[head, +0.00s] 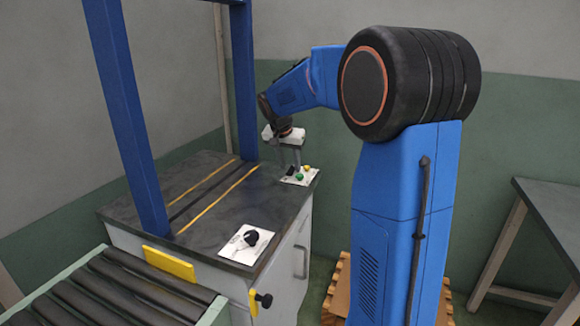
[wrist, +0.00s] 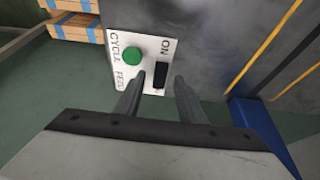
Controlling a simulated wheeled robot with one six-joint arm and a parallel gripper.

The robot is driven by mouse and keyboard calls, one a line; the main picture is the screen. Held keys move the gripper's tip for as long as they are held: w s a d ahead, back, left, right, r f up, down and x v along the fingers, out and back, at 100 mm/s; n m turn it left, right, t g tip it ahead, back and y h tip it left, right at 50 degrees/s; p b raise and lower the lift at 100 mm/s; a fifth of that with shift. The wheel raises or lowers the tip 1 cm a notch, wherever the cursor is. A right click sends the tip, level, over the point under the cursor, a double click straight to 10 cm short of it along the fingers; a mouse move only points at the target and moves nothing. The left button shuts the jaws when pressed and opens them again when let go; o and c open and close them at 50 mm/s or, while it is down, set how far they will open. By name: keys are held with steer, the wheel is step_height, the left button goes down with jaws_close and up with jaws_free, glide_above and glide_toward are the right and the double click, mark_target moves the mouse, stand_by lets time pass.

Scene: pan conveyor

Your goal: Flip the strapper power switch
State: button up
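The strapper's power switch is a black rocker (wrist: 160,75) marked ON, on a white panel (wrist: 117,46) at the edge of the dark machine top. It also shows small in the head view (head: 290,170). A green button (wrist: 132,56) marked CYCLE sits left of the switch in the wrist view. My gripper (wrist: 159,80) is open and empty, with one fingertip on either side of the switch in that picture. In the head view my gripper (head: 288,164) points down over the panel. I cannot tell whether the fingers touch the switch.
A blue arch (head: 130,110) spans the strapper top. A second panel with a black knob (head: 251,238) lies nearer. A roller conveyor (head: 120,295) is at lower left, a grey table (head: 555,215) at right.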

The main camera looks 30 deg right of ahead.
steer(key=shift+w+d+f, duration=0.15)
steer(key=shift+f, duration=0.4)
jaws_close()
